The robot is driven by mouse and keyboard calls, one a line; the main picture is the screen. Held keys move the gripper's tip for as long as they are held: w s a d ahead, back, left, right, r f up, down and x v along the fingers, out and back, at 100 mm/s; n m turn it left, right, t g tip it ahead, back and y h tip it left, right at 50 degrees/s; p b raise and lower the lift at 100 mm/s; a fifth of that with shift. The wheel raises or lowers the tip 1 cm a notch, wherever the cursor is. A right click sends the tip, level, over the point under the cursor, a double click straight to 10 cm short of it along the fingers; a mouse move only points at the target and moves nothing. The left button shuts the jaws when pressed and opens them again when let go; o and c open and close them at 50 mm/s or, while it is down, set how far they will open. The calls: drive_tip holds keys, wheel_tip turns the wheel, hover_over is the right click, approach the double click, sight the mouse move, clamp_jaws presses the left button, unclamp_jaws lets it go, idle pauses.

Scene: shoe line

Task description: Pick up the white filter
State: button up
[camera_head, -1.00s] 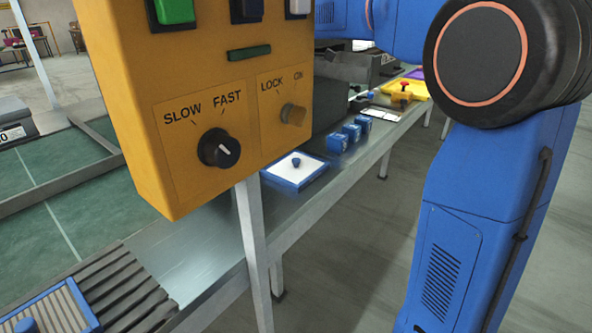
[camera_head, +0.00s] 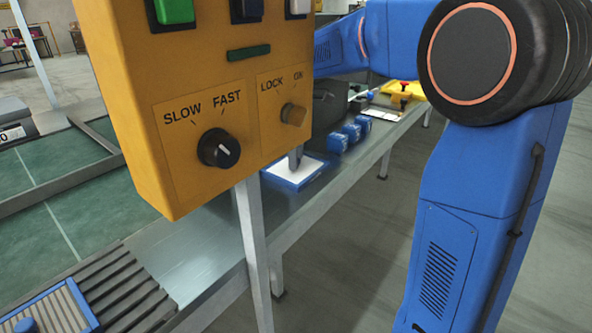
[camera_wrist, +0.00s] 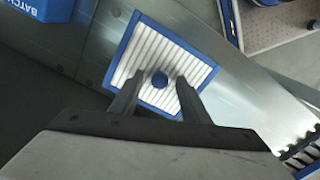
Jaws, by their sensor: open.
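In the head view the filter (camera_head: 310,168) is partly hidden behind the orange control box. In the head view one dark fingertip (camera_head: 295,160) shows over the filter. I cannot tell how far above the filter the fingertips are.
Several blue boxes (camera_head: 348,134) stand on the bench (camera_head: 205,245) beyond the filter. An orange control box (camera_head: 200,100) with knobs hangs in the foreground on a metal post. A ribbed conveyor (camera_head: 125,290) with another blue-framed filter (camera_head: 50,315) is at lower left.

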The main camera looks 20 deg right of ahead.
clamp_jaws()
